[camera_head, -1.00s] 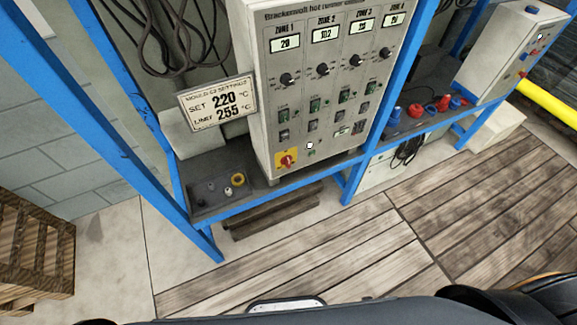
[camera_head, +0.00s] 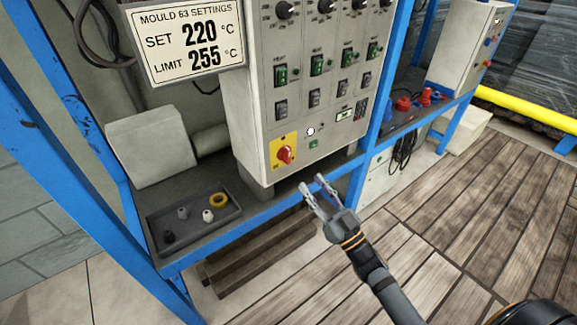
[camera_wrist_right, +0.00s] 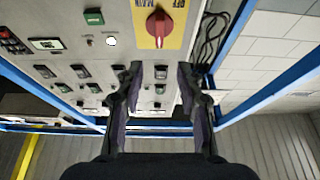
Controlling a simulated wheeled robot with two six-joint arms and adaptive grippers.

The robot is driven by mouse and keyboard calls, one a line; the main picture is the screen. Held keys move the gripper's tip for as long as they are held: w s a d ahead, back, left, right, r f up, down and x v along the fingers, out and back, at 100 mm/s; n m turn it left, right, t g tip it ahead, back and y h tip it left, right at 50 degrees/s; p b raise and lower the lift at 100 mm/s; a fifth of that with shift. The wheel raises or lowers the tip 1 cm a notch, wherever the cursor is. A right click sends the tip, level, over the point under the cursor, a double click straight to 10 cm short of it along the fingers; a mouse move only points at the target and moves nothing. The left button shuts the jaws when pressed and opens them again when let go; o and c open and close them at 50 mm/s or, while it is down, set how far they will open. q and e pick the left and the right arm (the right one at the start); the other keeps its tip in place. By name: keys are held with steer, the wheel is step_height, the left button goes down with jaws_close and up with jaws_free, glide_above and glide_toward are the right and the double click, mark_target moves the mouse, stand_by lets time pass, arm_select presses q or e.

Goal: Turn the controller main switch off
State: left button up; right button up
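The main switch (camera_head: 286,155) is a red rotary knob on a yellow plate, low on the left of the grey controller (camera_head: 257,128). In the right wrist view the red knob (camera_wrist_right: 160,25) shows at the top centre, on its yellow plate with upside-down lettering. My right gripper (camera_head: 312,183) is open and empty, below and to the right of the switch in the head view, apart from it. In the right wrist view its two fingers (camera_wrist_right: 158,78) stand apart, with the knob beyond their tips. The knob's exact setting is hard to tell. My left gripper is not in view.
A settings sign (camera_head: 187,42) reads set 220, limit 255. A dark tray (camera_head: 190,228) with small parts lies on the shelf left of the controller. A blue frame post (camera_head: 388,90) stands right of the controller. The wooden floor (camera_head: 470,210) in front is clear.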

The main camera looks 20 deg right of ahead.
mark_target(290, 153)
steer(key=p+x, duration=0.1)
steer(key=x, duration=0.9)
steer(key=shift+w, duration=0.25)
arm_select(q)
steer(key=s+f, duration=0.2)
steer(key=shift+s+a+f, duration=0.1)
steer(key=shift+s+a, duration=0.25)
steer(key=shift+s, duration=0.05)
arm_select(e)
steer(key=shift+c, duration=0.2)
jaws_close()
